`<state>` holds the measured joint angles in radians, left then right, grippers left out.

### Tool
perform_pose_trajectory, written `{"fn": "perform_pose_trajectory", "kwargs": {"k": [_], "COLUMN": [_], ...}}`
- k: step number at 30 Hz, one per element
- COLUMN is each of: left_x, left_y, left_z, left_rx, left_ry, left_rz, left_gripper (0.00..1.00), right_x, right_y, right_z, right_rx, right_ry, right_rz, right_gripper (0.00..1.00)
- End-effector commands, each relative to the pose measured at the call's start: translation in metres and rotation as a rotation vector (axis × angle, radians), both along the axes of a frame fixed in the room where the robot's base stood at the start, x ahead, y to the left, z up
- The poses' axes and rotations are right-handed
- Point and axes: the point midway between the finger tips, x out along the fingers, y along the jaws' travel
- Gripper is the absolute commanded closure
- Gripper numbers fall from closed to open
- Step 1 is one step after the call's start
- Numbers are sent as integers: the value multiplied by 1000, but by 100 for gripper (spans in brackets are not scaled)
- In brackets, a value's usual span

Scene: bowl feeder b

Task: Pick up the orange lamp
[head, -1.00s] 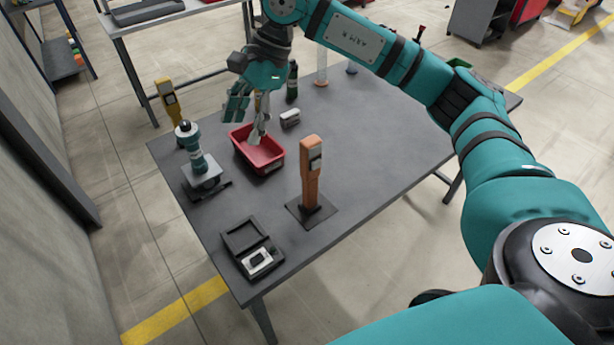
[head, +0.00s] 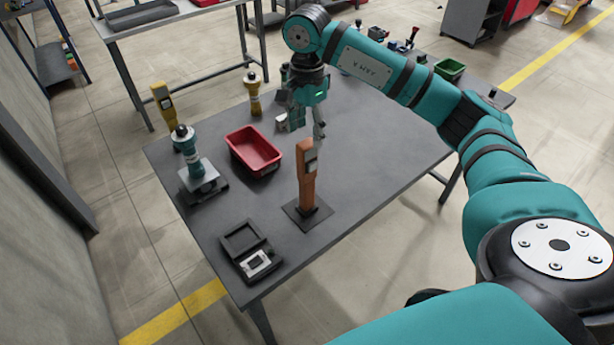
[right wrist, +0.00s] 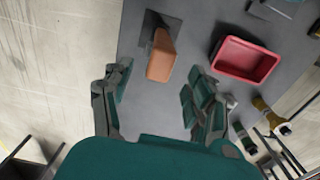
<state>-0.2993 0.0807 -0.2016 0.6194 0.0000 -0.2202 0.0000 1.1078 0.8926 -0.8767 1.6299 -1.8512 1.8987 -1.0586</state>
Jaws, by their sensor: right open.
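The orange lamp (head: 307,182) stands upright on a flat dark base near the front middle of the table. It has a grey panel on its upper side. My right gripper (head: 307,130) is open and points down, just behind and above the lamp's top in the head view. In the right wrist view the lamp (right wrist: 161,58) shows beyond the open fingers of the right gripper (right wrist: 155,92), with nothing between them. I cannot see contact with the lamp. My left gripper is not in view.
A red bin (head: 233,137) sits left of the lamp. A teal-and-white device (head: 195,174) and a yellow post (head: 163,100) stand at the left edge. An open black case (head: 242,238) lies at the front. A yellow-and-black object (head: 254,100) stands behind the bin. The table's right half is mostly clear.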

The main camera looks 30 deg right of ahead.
Motion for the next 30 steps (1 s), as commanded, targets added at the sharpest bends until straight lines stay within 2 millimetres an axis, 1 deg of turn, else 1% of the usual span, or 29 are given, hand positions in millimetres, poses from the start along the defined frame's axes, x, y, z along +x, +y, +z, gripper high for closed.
{"fn": "perform_pose_trajectory", "kwargs": {"k": [5,10,12,15,22,23,30], "left_x": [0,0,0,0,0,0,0], "left_y": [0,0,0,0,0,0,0], "left_z": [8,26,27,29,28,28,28], "left_rx": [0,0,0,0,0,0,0], "left_ry": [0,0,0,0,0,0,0], "left_rz": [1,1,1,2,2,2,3], "left_gripper": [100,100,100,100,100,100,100], "right_x": [-1,-1,-1,0,0,0,0], "right_y": [0,0,0,0,0,0,0], "right_z": [-10,-34,-45,-54,-58,-58,-57], "right_rx": [1,1,1,0,0,0,0], "right_ry": [3,5,4,1,-1,-1,-1], "right_rz": [0,1,-1,-1,0,0,0], "right_gripper": [42,42,42,42,42,44,75]}}
